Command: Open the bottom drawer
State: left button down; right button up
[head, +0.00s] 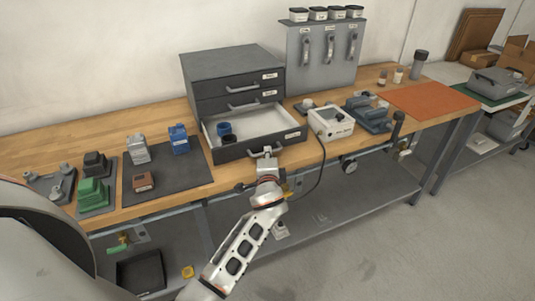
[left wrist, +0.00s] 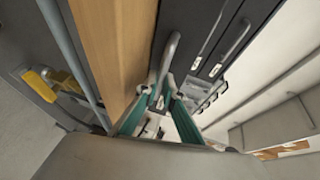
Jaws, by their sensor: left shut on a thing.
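The dark grey drawer cabinet (head: 222,66) stands on the wooden workbench. The two drawers above are closed. My left gripper (head: 267,157) is at the front of the bottom drawer, shut on its metal handle (head: 277,149). In the left wrist view the handle (left wrist: 170,52) runs down between the green-sided fingers of the gripper (left wrist: 160,100). My right gripper is in neither view.
A dark mat (head: 165,183) with a blue container (head: 179,139) and other small parts lies left of the drawer. A white device (head: 331,122) stands close on the right. An orange mat (head: 432,101) lies farther right. The floor in front is clear.

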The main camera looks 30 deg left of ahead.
pick_arm(q)
jog(key=c, duration=2.4)
grip_release()
jog(key=shift+c, duration=0.2)
jog(key=v, duration=1.2)
jog(key=shift+a, duration=0.1)
jog(key=s+d+f+n+g+h, duration=0.1)
jog(key=s+d+f+h, duration=0.2)
jog(key=f, duration=0.4)
jog(key=s+d+f+n+h, duration=0.1)
jog(key=s+f+h, duration=0.1)
jog(key=s+f, duration=0.45)
jog(key=s+d+f+n+g+h, duration=0.1)
jog(key=s+f+n+h, duration=0.1)
jog(key=s+f, duration=0.2)
jog(key=s+d+f+n+g+h, duration=0.1)
jog(key=s+d+f+n+h, duration=0.1)
jog(key=s+f, duration=0.3)
jog(key=s+n+h, duration=0.1)
jog(key=s, duration=0.3)
jog(key=shift+s+f, duration=0.15)
jog(key=shift+s, duration=0.25)
